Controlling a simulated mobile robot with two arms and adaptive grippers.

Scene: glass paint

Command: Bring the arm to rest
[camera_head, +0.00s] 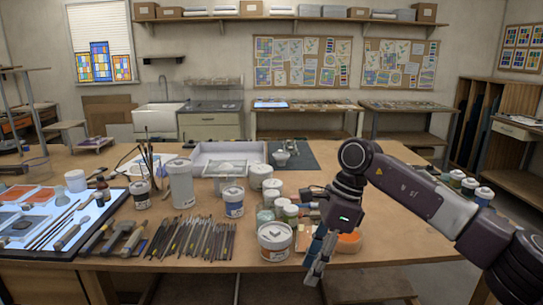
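My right arm comes in from the right side of the head view and bends down at its wrist. My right gripper (316,272) points downward at the front edge of the wooden table (190,265). It is to the right of a white-lidded jar (274,242) and in front of an orange container (348,241). The fingers show nearly edge-on, so I cannot tell whether they are open or shut. I see nothing clearly held in them. My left gripper is not in view.
Several lidded jars stand mid-table, including a tall white canister (181,184). A row of dark-handled tools (190,238) lies at the front. A lit panel (60,218) with tools is at left. A white tray (228,152) stands behind. The table's right part is fairly clear.

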